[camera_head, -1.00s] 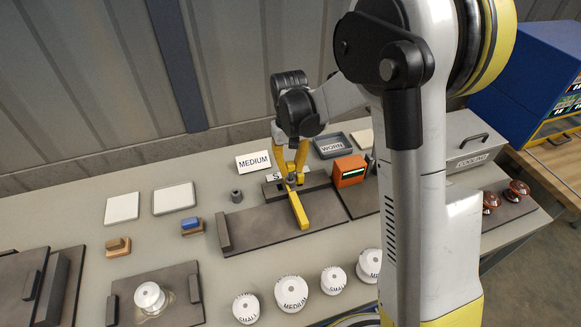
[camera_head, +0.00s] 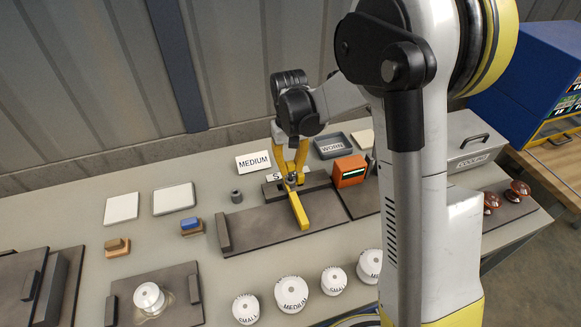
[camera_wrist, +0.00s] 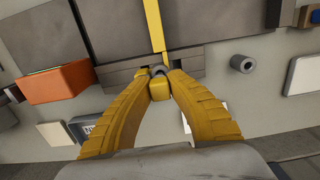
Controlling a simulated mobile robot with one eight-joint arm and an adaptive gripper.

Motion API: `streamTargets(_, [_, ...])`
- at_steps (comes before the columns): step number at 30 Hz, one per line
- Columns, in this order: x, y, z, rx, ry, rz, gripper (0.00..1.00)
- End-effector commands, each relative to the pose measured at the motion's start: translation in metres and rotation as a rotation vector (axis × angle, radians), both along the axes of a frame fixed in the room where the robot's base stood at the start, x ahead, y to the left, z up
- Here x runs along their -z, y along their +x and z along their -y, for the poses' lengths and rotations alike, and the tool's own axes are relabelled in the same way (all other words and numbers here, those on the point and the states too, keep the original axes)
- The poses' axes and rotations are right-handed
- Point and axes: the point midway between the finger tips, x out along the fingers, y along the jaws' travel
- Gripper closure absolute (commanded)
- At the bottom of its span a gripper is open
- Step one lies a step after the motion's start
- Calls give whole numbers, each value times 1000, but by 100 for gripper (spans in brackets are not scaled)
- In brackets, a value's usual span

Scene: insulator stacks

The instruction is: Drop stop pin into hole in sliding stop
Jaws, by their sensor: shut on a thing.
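My gripper (camera_head: 291,179) is over the back end of a yellow bar (camera_head: 300,212). It is shut on a small piece, taken to be the stop pin, with a grey round part (camera_wrist: 159,70) showing between the fingertips in the wrist view. A small yellow block (camera_wrist: 160,89) also shows there. The sliding stop appears to be the dark slotted block (camera_head: 316,180) at the bar's back end; it also shows in the wrist view (camera_wrist: 187,63). The fingers hide its hole, and I cannot tell whether the pin is in it.
A grey hollow cylinder (camera_head: 237,196) stands left of the gripper. An orange box (camera_head: 349,170) stands close on the right. A dark plate (camera_head: 262,226) lies under the bar. White labelled insulators (camera_head: 291,294) line the front. A MEDIUM card (camera_head: 253,161) and WORN tray (camera_head: 333,146) are behind.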

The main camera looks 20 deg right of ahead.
Motion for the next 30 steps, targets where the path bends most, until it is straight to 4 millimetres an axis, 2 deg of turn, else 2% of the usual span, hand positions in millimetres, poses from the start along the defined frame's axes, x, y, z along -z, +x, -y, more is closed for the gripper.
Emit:
streamTargets(14, [11,0,0,0,0,-1,100])
streamTargets(15, [11,0,0,0,0,-1,72])
streamTargets(16, [11,0,0,0,0,-1,62])
streamTargets(17, [11,0,0,0,0,0,58])
streamTargets(26, [11,0,0,0,0,0,58])
streamTargets(30, [-1,0,0,0,0,1,58])
